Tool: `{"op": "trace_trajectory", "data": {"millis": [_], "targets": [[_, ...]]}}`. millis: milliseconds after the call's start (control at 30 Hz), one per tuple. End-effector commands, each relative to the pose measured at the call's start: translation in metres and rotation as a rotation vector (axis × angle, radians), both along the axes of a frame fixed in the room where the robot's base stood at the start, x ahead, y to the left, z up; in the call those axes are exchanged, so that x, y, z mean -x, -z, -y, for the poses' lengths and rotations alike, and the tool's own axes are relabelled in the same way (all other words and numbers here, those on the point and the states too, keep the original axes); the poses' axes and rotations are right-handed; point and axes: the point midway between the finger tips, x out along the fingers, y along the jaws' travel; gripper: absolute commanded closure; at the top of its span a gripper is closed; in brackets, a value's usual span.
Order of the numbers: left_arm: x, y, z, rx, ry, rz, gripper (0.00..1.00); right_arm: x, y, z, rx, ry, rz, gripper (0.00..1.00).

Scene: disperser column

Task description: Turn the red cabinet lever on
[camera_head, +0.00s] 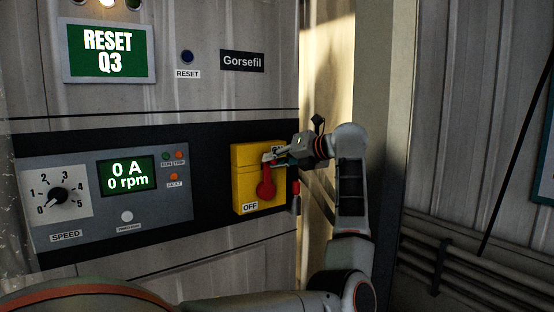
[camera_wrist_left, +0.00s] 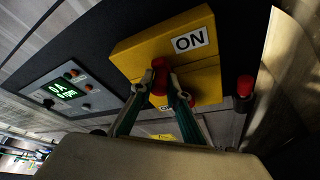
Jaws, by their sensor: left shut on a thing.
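The red cabinet lever (camera_head: 266,186) is on a yellow switch box (camera_head: 243,160). It stands about upright in the head view, its round base low on the box and its handle reaching up to my gripper. An OFF label is at the box's lower left. The wrist view shows an ON label (camera_wrist_left: 190,40) on the yellow box (camera_wrist_left: 135,55), beside the red lever end (camera_wrist_left: 159,66). My left gripper (camera_head: 272,156) is shut on the lever's upper end; its fingers also show in the wrist view (camera_wrist_left: 160,92). My right gripper is not in view.
Left of the box is a control panel (camera_head: 105,226) with a speed dial (camera_head: 59,196) and a display (camera_head: 127,175) reading 0 A, 0 rpm. Above, a green screen (camera_head: 108,51) reads RESET Q3, near a blue button (camera_head: 187,57). A red-ended part (camera_head: 295,204) sticks out at the box's right side.

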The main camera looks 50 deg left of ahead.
Motion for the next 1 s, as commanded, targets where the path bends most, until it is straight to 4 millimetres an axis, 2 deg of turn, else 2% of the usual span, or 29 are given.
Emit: {"op": "trace_trajectory", "data": {"millis": [333,367,400,433,833,1000], "targets": [[0.001,-0.004,-0.002,-0.010,-0.001,-0.006,1.00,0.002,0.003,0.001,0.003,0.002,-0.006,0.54],[0.001,-0.004,-0.002,-0.010,-0.001,-0.006,0.79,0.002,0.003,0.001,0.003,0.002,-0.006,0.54],[0.001,-0.004,-0.002,-0.010,-0.001,-0.006,0.69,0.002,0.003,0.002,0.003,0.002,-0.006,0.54],[0.001,-0.004,-0.002,-0.010,-0.001,-0.006,0.68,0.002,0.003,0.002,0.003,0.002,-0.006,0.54],[0.000,-0.002,0.000,-0.004,0.001,-0.004,0.68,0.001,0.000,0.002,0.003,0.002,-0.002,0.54],[0.000,-0.016,0.000,-0.004,0.001,-0.001,0.68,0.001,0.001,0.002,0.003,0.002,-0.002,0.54]]}}
